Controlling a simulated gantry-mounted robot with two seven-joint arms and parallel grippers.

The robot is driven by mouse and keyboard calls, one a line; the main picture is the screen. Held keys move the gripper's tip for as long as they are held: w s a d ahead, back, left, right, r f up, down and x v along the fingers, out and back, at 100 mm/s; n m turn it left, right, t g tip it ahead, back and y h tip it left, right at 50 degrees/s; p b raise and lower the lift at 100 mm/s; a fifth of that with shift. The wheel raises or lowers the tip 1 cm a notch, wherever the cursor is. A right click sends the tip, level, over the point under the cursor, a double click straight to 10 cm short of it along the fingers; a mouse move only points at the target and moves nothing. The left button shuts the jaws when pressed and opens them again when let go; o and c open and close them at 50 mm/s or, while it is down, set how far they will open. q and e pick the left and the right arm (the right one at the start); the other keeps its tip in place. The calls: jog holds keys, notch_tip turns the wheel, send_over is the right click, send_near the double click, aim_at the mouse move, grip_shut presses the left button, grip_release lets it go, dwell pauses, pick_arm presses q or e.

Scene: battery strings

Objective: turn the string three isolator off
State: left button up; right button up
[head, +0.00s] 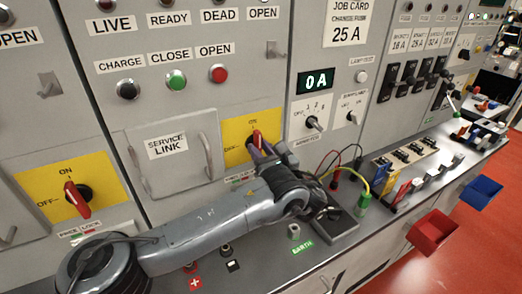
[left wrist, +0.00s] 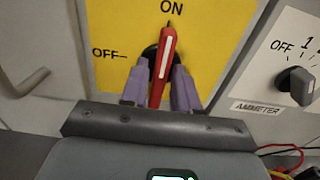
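The isolator has a red handle (left wrist: 160,72) with a white stripe on a yellow plate (left wrist: 215,40) marked ON and OFF. Its handle points up at ON, leaning slightly right; OFF is marked to the left. In the head view the same handle (head: 257,138) is partly hidden by my left gripper (head: 264,152). In the left wrist view the purple fingers of my left gripper (left wrist: 159,88) stand on either side of the handle, apart, with a small gap showing. No string number is readable on this panel. My right gripper is not in view.
Another isolator (head: 76,198) with a red handle is at left. A service link door (head: 168,147) lies between them. The ammeter switch (head: 312,123) is to the right, under a 0 A display (head: 317,81). Cables and a tester (head: 335,225) lie on the bench.

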pick_arm(q)
grip_shut()
